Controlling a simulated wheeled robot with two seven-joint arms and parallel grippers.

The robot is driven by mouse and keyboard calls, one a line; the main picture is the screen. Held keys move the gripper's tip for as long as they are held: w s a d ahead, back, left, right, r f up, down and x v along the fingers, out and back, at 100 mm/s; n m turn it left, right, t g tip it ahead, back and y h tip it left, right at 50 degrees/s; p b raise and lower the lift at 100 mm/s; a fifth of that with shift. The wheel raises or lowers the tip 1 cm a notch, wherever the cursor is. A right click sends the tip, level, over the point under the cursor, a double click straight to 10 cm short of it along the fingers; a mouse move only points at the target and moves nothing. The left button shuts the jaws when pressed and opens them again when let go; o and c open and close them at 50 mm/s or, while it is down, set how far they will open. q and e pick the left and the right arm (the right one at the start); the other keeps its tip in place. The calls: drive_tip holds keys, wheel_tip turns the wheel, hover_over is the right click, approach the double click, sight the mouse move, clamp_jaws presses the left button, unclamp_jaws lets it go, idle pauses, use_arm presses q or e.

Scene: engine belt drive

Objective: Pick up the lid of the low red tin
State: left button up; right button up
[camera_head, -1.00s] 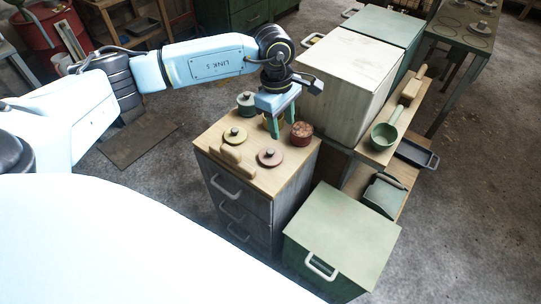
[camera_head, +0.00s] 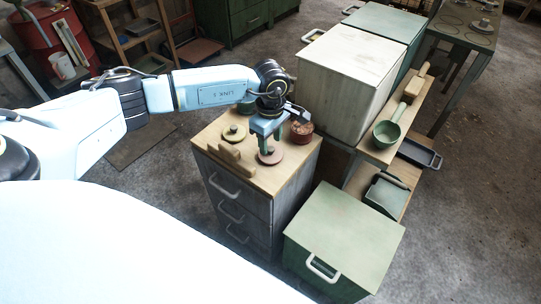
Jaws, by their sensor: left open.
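A flat round pinkish-red lid (camera_head: 270,158) with a knob lies on the wooden top of a drawer cabinet (camera_head: 290,178). The low red tin (camera_head: 302,134) stands behind it to the right, uncovered, with brownish-red contents showing. My left gripper (camera_head: 271,145) points down over the pinkish-red lid, its green fingers open around or just above the knob. I cannot tell whether they touch it, as the fingers hide the knob. My right gripper is not in view.
A yellowish lid (camera_head: 234,133) and a wooden block-like piece (camera_head: 236,157) lie left of the pinkish-red lid. A green tin behind is mostly hidden by my arm. A large pale box (camera_head: 350,80) stands close at the right, a green box (camera_head: 343,235) in front.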

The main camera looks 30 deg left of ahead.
use_arm(q)
wheel_tip(320, 180, down, 2)
drive_tip(key=shift+f, duration=0.1)
clamp_jaws()
idle(0.4)
